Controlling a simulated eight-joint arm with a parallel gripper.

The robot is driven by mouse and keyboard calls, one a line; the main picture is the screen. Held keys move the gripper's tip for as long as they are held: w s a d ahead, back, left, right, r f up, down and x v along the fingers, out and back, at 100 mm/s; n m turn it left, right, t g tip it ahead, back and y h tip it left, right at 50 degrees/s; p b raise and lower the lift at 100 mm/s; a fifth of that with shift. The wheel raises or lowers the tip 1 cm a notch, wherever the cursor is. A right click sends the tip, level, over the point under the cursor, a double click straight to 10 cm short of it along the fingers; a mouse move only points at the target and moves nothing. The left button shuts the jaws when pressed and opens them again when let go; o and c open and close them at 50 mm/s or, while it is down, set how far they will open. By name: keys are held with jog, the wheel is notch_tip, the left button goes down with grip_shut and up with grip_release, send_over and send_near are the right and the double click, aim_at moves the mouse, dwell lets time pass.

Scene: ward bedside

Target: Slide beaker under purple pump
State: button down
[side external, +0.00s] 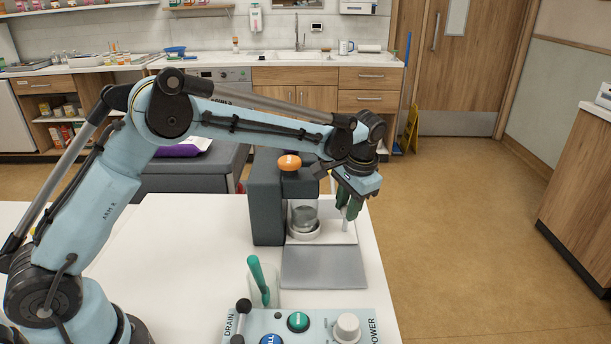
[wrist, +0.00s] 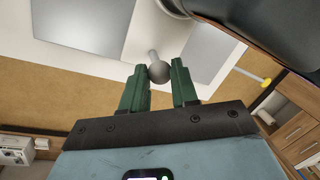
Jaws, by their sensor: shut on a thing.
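A clear glass vessel, seemingly the beaker (side external: 304,218), stands upright in a white round holder (side external: 304,235) inside a dark grey machine (side external: 266,210). The machine has an orange knob (side external: 289,162) on top; I see no purple pump. My gripper (side external: 349,208) is at the machine's right side, to the right of the beaker. In the wrist view its green fingers (wrist: 160,80) are shut on a grey ball knob (wrist: 158,72) at the end of a short pale rod (wrist: 152,54). In the side view the fingers hide the ball.
A grey plate (side external: 323,267) lies in front of the machine. A clear cup (side external: 265,297) with a green-handled tool and a control panel (side external: 310,325) with knobs and buttons stand nearer. The white table (side external: 190,265) is bare left of the machine. A purple item (side external: 185,148) lies behind.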

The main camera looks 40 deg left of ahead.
jog(key=w+a, duration=0.6)
jog(key=shift+w+a, duration=0.25)
jog(key=shift+a, duration=0.15)
jog(key=c, duration=0.9)
grip_release()
jog(key=shift+o, duration=0.2)
jog(key=shift+r, duration=0.1)
notch_tip(320, 180, up, 7)
jog(key=d, duration=0.1)
jog(key=shift+s+d, duration=0.15)
jog(key=shift+d, duration=0.2)
jog(key=shift+r, duration=0.1)
